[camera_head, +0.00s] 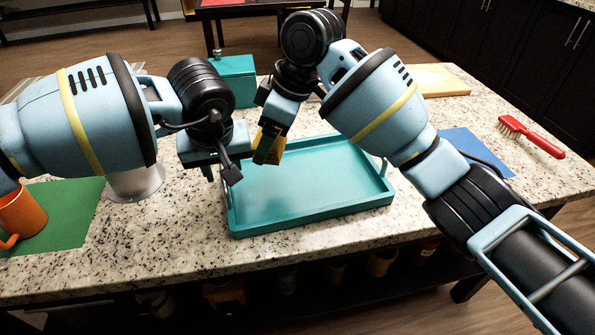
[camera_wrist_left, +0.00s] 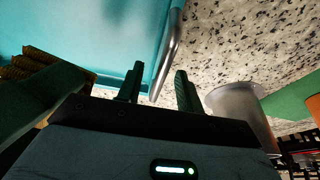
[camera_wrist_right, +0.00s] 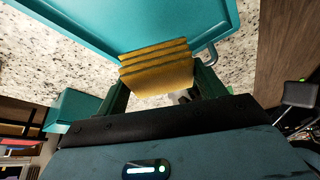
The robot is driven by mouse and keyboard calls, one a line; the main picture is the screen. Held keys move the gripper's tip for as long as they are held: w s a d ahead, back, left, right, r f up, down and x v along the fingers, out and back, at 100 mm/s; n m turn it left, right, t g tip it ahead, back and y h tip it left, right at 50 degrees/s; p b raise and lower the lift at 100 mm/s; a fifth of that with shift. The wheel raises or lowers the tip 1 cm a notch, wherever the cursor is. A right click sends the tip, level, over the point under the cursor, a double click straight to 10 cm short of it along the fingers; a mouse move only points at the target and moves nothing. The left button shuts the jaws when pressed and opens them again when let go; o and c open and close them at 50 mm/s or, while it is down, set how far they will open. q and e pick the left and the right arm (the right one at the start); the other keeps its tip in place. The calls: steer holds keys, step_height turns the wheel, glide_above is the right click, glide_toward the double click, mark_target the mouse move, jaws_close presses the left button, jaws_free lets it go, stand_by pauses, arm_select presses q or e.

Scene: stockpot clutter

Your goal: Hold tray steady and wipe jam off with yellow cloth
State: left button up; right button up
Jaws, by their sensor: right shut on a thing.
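The teal tray (camera_head: 320,190) lies flat on the speckled counter, with a metal handle at each end. No jam shows on its visible floor; part is hidden behind my grippers. My left gripper (camera_head: 222,174) is at the tray's left end. In the left wrist view its fingers (camera_wrist_left: 158,88) are apart, with the tray's metal handle (camera_wrist_left: 171,50) between and beyond them; contact cannot be told. My right gripper (camera_head: 268,150) is shut on the folded yellow cloth (camera_wrist_right: 157,68), over the tray's far left part. The cloth also shows in the head view (camera_head: 262,152).
A silver cylindrical container (camera_head: 136,184) stands left of the tray by a green mat (camera_head: 70,205) and an orange mug (camera_head: 22,212). A teal box (camera_head: 235,78) stands behind. A blue mat (camera_head: 470,150) and a red-handled brush (camera_head: 532,137) lie right. The front counter strip is clear.

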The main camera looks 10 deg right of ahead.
arm_select(q)
steer(key=shift+s+a+f, duration=0.1)
steer(key=shift+f, duration=0.15)
arm_select(e)
steer(key=shift+a+r, duration=0.2)
steer(key=shift+r, duration=0.2)
arm_select(q)
steer(key=v, duration=1.2)
steer(key=shift+r, duration=0.2)
arm_select(e)
steer(key=shift+d+f, duration=0.15)
steer(key=shift+f, duration=0.15)
steer(key=shift+s+f, duration=0.1)
